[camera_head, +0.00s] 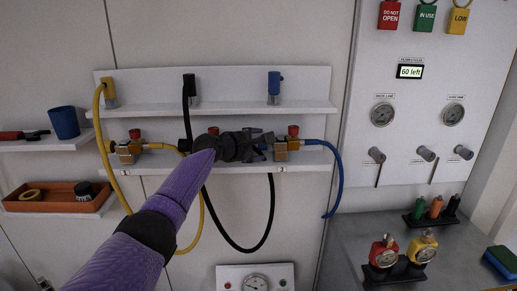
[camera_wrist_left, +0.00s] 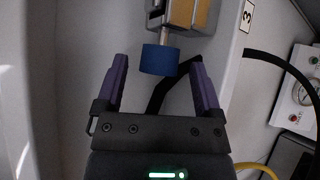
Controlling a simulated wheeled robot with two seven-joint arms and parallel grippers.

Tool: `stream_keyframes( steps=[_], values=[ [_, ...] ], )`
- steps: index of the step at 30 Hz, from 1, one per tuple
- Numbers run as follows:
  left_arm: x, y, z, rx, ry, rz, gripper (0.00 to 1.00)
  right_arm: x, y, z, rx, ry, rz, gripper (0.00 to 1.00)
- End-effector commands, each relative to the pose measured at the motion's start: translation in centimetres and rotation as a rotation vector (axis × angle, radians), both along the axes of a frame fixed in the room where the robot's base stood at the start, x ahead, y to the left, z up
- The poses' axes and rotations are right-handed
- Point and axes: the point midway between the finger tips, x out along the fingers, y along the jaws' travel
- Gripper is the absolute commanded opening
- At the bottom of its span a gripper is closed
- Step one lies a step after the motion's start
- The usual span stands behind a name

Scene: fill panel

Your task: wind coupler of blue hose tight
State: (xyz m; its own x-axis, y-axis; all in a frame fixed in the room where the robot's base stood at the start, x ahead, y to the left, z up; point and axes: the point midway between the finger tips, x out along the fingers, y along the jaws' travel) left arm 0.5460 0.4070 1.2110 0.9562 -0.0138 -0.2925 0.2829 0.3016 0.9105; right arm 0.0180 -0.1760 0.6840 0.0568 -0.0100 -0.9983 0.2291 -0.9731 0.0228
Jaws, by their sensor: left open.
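The blue coupler (camera_wrist_left: 159,60) is a short blue cylinder on a thin metal stem below the grey and brass valve block (camera_wrist_left: 182,14) in the left wrist view. The fingers of my left gripper (camera_wrist_left: 159,70) stand apart on either side of it, with visible gaps. In the head view my left gripper (camera_head: 263,146) is at the brass valve (camera_head: 281,151) at the right of the lower shelf and partly hides it. The blue hose (camera_head: 340,172) curves down from that valve's right side. The coupler is not clear in the head view. My right gripper is not in view.
A yellow hose (camera_head: 98,124) and a black hose (camera_head: 271,205) hang close by. A blue-topped fitting (camera_head: 274,83) stands on the upper shelf (camera_head: 230,107). The gauge panel (camera_head: 413,142) is at right, above a grey bench (camera_head: 345,247) with gauges.

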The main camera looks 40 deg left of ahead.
Motion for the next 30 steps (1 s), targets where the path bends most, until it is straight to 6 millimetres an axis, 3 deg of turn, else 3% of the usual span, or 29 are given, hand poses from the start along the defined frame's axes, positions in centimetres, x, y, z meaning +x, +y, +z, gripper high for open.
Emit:
stream_keyframes(
  steps=[12, 24, 30],
  values=[
    [0.58, -0.1, -0.08, 0.0, -0.001, -0.002, 0.84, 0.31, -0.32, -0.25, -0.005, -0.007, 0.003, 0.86],
    [0.56, -0.1, -0.12, 0.001, 0.001, -0.001, 0.0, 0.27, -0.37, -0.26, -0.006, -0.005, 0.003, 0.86],
    [0.56, -0.12, -0.26, 0.008, -0.007, -0.002, 0.0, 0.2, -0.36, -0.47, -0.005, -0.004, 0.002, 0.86]
  ],
)
